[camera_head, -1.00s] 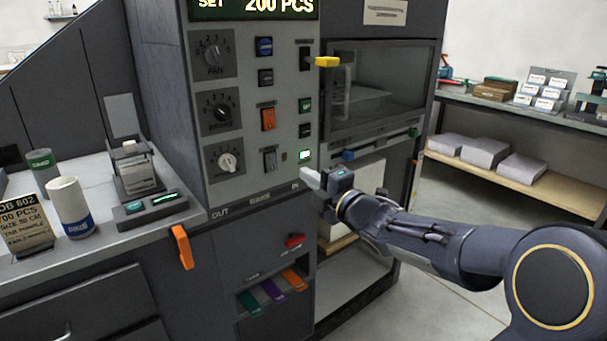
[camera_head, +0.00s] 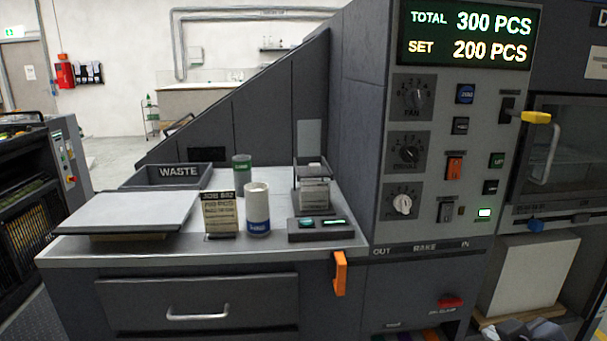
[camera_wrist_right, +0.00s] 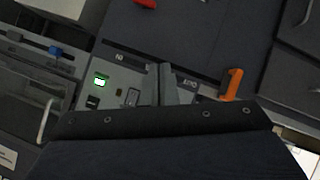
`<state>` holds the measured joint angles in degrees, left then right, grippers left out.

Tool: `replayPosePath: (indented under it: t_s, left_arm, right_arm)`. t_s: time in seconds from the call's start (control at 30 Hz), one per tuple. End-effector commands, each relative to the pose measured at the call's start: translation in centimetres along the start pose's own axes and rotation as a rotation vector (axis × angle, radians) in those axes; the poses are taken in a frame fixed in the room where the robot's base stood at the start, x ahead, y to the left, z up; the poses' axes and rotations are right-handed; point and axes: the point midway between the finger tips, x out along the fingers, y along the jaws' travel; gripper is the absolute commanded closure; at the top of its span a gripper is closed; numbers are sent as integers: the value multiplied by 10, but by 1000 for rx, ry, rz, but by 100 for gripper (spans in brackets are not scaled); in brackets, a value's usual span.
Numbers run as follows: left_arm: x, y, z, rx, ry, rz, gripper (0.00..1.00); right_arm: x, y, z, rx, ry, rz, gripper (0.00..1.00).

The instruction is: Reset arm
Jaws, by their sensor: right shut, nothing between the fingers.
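My right gripper (camera_wrist_right: 160,70) is shut and empty in the wrist view, its two pale fingers together in front of the dark machine front. In the head view only dark parts of my right arm show at the bottom right edge, below the white stack. The control panel (camera_head: 425,225) has three dials, several switches and a lit green-white button (camera_head: 484,212), which also shows in the wrist view (camera_wrist_right: 100,80). The display (camera_head: 470,38) reads TOTAL 300 PCS, SET 200 PCS. My left gripper is out of view.
The counter at left holds a WASTE tray (camera_head: 152,176), a job card (camera_head: 221,214), a white cup (camera_head: 258,212), a green-labelled cup (camera_head: 242,168) and a small device (camera_head: 314,190). An orange handle (camera_head: 340,272) sticks out from its front. A yellow lever (camera_head: 536,118) juts from the panel.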

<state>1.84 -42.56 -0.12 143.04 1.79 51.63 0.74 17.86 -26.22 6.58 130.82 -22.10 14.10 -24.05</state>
Motion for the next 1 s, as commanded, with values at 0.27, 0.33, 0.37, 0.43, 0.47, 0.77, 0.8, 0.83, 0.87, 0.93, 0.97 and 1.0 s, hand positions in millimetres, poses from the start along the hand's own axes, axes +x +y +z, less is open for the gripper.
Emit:
replayPosePath:
  t_s: [0.27,0.33,0.37,0.43,0.47,0.77,0.8,0.83,0.87,0.93,0.97,1.0]
  left_arm:
    - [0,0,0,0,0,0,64]
    - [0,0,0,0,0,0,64]
    - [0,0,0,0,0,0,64]
    - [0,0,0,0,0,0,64]
    - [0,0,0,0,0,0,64]
    - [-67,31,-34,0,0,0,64]
    - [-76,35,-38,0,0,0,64]
    - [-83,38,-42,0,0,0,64]
    - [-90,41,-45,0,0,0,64]
    - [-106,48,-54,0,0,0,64]
    - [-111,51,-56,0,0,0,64]
    - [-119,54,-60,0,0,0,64]
  right_arm:
    - [-58,-105,67,494,-280,-312,100]
    - [-71,-126,77,573,-342,-377,100]
    - [-77,-135,81,604,-368,-406,100]
    - [-91,-155,90,670,-431,-471,100]
    - [-98,-163,94,697,-458,-498,100]
    - [-138,-126,33,692,-456,-487,100]
    - [-144,-122,26,692,-455,-486,100]
    - [-148,-118,19,691,-455,-486,100]
    - [-153,-115,13,691,-455,-486,100]
    - [-163,-107,-2,691,-455,-486,100]
    - [-166,-104,-6,691,-455,-486,100]
    - [-171,-100,-13,690,-455,-486,100]
